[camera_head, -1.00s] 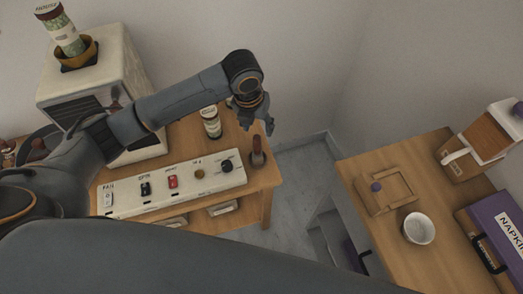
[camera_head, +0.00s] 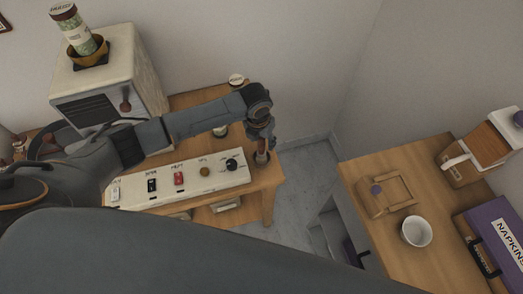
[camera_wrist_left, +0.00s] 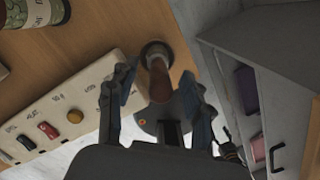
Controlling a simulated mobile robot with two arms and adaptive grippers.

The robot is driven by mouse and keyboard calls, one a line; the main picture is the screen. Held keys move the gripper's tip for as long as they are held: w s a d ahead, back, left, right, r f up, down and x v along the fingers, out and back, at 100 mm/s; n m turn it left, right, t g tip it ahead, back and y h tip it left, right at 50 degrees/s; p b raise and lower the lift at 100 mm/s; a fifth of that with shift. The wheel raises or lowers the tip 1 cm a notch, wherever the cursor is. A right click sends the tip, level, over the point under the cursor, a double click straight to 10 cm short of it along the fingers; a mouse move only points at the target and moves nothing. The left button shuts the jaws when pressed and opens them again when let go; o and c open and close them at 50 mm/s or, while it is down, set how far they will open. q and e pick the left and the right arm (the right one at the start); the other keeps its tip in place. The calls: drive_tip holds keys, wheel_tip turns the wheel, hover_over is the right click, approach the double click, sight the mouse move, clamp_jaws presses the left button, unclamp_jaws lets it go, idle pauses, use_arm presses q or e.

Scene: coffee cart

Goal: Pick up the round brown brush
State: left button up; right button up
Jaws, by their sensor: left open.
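The round brown brush (camera_head: 262,157) stands at the right end of the left wooden table, just past the end of the white switch panel. In the left wrist view its brown handle (camera_wrist_left: 158,79) rises from a dark round base between my two fingers. My left gripper (camera_head: 265,139) is open and points down over the brush, partly hiding it in the head view. In the left wrist view the open fingers (camera_wrist_left: 157,88) lie on either side of the handle; I cannot tell whether they touch it. My right gripper is not in view.
The switch panel (camera_head: 215,183) lies left of the brush. A labelled canister (camera_head: 236,81) stands behind my arm. A white boxy machine (camera_head: 135,75) is at the left. The right table (camera_head: 395,245) holds a white bowl (camera_head: 416,231), wooden frame and purple napkin box (camera_head: 492,240).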

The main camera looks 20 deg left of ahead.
use_arm(q)
drive_tip(key=shift+w+f, duration=0.2)
drive_tip(key=shift+f, duration=1)
clamp_jaws()
drive_tip(key=shift+r, duration=0.15)
